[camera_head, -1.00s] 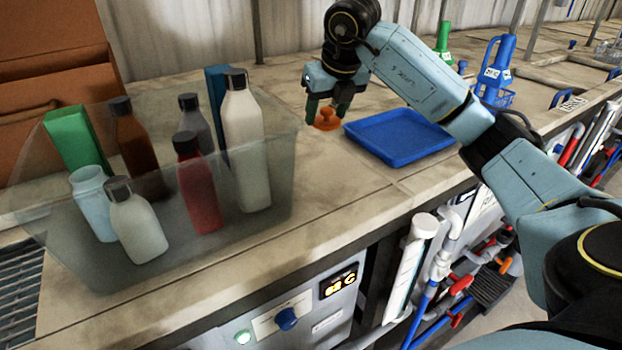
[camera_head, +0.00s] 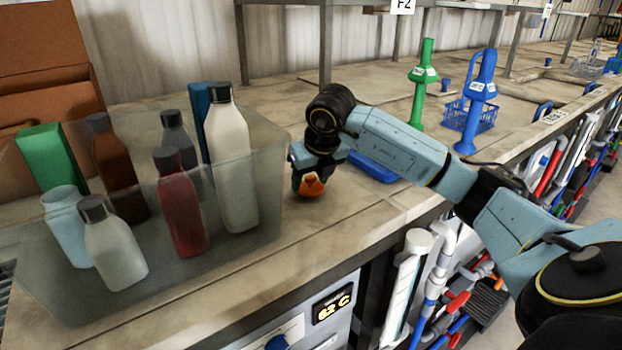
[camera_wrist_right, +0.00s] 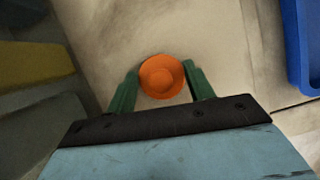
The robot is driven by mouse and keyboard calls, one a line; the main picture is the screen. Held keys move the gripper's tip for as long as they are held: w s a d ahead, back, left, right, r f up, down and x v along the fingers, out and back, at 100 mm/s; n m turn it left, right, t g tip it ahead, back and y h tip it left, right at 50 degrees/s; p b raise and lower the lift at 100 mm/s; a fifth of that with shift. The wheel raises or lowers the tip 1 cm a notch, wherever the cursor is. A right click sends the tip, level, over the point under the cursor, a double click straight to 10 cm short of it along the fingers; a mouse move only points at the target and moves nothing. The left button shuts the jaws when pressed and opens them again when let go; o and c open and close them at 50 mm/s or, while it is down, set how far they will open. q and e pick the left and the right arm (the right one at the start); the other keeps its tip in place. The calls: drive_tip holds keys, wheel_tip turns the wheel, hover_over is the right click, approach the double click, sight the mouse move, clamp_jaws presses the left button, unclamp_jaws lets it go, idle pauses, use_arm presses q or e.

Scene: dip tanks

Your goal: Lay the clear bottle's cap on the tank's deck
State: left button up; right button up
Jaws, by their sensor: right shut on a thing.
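An orange round cap (camera_head: 311,186) with a raised knob sits between the green fingers of my right gripper (camera_head: 308,178). The right wrist view shows the cap (camera_wrist_right: 161,77) from above, with a finger on either side of it. My right gripper (camera_wrist_right: 160,82) is shut on it, pointing down over the tank's deck (camera_head: 395,208), close to the right end of a clear bin. I cannot tell whether the cap touches the deck. A pale, see-through bottle (camera_head: 66,228) without a dark cap stands in the bin at its left. My left gripper is out of view.
The clear bin (camera_head: 262,215) holds several dark-capped bottles and boxes. A blue tray (camera_head: 374,168) lies right of the gripper, partly hidden by my arm. Green (camera_head: 422,85) and blue (camera_head: 477,100) tools stand farther back. Bare deck lies in front of the gripper.

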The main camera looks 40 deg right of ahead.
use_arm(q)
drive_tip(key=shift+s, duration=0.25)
use_arm(e)
drive_tip(key=shift+f, duration=0.1)
drive_tip(key=shift+f, duration=0.15)
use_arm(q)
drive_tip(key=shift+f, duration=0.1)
use_arm(e)
drive_tip(key=o, duration=0.9)
drive_tip(key=shift+o, duration=0.2)
drive_tip(key=shift+r, duration=0.2)
drive_tip(key=shift+r, duration=0.3)
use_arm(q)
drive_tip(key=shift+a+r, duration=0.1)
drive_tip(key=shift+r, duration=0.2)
use_arm(e)
drive_tip(key=v, duration=1.1)
drive_tip(key=shift+s, duration=0.25)
drive_tip(key=shift+a+r, duration=0.1)
